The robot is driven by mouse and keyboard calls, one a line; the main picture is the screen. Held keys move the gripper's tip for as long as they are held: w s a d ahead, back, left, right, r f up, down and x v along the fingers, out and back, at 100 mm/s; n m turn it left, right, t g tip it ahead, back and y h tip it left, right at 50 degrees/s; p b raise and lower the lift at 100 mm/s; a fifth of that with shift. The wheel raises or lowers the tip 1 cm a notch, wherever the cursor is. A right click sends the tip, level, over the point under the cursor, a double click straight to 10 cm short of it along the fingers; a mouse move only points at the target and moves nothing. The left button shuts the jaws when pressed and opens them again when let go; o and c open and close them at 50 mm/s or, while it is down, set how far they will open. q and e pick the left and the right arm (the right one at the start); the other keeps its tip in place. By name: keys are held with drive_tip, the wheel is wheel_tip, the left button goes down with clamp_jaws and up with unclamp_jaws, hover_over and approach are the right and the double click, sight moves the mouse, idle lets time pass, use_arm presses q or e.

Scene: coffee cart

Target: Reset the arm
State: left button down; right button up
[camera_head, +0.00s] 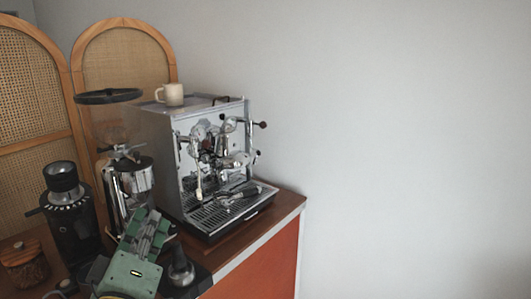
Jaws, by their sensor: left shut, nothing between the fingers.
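My left gripper (150,225) is green and grey and rises from the bottom of the view, left of centre. Its fingers are shut and empty. It is in front of the chrome coffee grinder (130,185) and hides the grinder's lower part. A dark tamper-like tool (181,266) stands just right of the gripper; I cannot tell whether they touch. My right gripper is not in view.
A chrome espresso machine (155,150) stands on the wooden cart top (285,208), with a beige mug (170,95) on it. A black-handled portafilter (246,190) appears to lie on its drip tray. A black grinder (70,215) and jar (24,265) stand left. Right is clear.

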use_arm(q)
drive_tip(key=s+d+f+m+g, duration=0.1)
drive_tip(key=s+f+m+g, duration=0.3)
drive_tip(key=f, duration=0.8)
drive_tip(key=s+d+f+m+g, duration=0.15)
drive_tip(key=s+f+g, duration=0.35)
drive_tip(key=f, duration=0.6)
drive_tip(key=s+f+m+g, duration=0.35)
drive_tip(key=s+f, duration=0.35)
drive_tip(key=s, duration=0.3)
drive_tip(key=s+f+m+g, duration=0.3)
drive_tip(key=s+f+g, duration=0.3)
drive_tip(key=s, duration=0.5)
wheel_tip(320, 180, down, 27)
drive_tip(key=s, duration=0.1)
drive_tip(key=s+a+f+g, duration=0.1)
drive_tip(key=s+a+f, duration=0.2)
drive_tip(key=s+f, duration=1.3)
drive_tip(key=shift+s+f+m, duration=0.3)
drive_tip(key=shift+s+m, duration=0.1)
drive_tip(key=shift+s, duration=0.3)
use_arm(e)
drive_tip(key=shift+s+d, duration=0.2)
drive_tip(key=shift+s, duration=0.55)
